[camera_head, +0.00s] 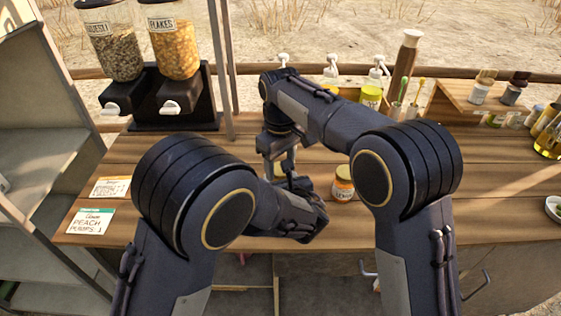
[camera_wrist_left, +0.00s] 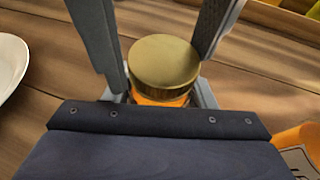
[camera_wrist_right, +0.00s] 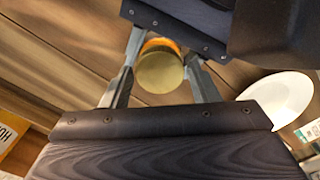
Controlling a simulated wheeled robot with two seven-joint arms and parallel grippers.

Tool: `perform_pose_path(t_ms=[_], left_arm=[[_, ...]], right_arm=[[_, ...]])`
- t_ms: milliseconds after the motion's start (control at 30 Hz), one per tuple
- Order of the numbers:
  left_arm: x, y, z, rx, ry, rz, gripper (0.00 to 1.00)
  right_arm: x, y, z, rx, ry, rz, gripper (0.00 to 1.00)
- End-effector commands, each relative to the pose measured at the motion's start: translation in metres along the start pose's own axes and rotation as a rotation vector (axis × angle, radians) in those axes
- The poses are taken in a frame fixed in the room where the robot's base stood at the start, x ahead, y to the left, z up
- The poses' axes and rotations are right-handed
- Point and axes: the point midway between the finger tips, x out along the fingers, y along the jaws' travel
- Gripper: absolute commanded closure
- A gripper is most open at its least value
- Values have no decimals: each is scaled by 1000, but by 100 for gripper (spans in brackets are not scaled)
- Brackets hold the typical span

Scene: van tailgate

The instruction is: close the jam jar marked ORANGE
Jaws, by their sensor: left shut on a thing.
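A jar with a gold lid (camera_wrist_left: 165,62) and orange body (camera_wrist_left: 160,99) stands between the fingers of my left gripper (camera_wrist_left: 163,84), which is shut on it. The lid sits on top; how tightly it is seated I cannot tell. My right gripper (camera_wrist_right: 161,60) is above, with its fingers apart on either side of the same lid (camera_wrist_right: 162,72), a small gap showing. In the head view my right gripper (camera_head: 281,165) points down, and my left gripper (camera_head: 300,200) lies low beside it, partly hiding the jar. A second jar (camera_head: 343,184) with orange contents stands to the right.
A white plate (camera_wrist_right: 282,97) lies near the held jar. Two cards, one reading PEACH (camera_head: 90,222), lie at the left. Cereal dispensers (camera_head: 160,95) stand at the back left, pump bottles (camera_head: 371,95) and a spice rack (camera_head: 470,100) at the back right. The right tabletop is mostly clear.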

Motion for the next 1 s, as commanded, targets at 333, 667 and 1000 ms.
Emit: perform_pose_path(t_ms=[333,667,1000], left_arm=[[0,0,0,0,-1,0,100],[0,0,0,0,-1,0,100],[0,0,0,0,-1,0,100]], right_arm=[[0,0,0,7,1,0,82],[-1,0,0,35,1,0,38],[-1,0,0,35,1,0,29]])
